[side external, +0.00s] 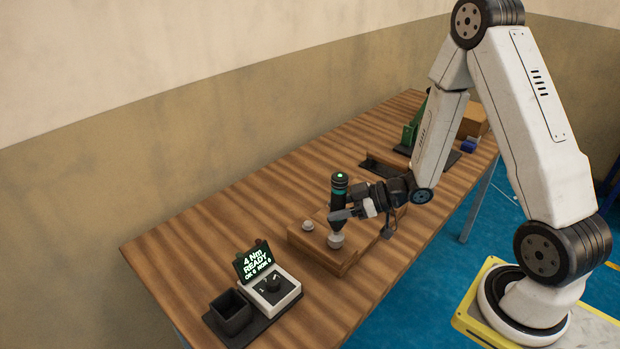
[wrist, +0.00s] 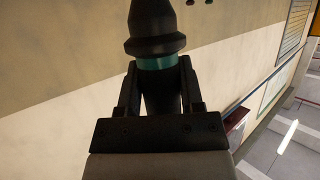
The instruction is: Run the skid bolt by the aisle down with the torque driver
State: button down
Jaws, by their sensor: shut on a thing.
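The torque driver (side external: 339,190) is dark with teal bands and a green light on top. It stands about upright above the wooden skid (side external: 312,251). My gripper (side external: 344,213) is shut on the driver's body from the right. In the wrist view the gripper (wrist: 158,72) has a finger on each side of the driver (wrist: 156,25), around its teal band. The driver's lower end is over a pale round bolt head (side external: 335,241) on the skid's aisle side. I cannot tell whether they touch. A second pale bolt head (side external: 308,225) is on the skid's wall side.
A controller (side external: 272,288) reads "4 Nm READY, OK 0 NOK 0", with an empty dark holder (side external: 231,311) left of it. Behind the skid are a dark tray (side external: 380,166), a green object (side external: 410,133), a cardboard box (side external: 472,119) and a blue item (side external: 468,145).

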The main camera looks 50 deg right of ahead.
aim_at(339, 194)
jog(key=shift+f, duration=0.75)
dwell(2.2)
jog(key=shift+r, duration=0.3)
dwell(0.8)
jog(key=shift+r, duration=2.4)
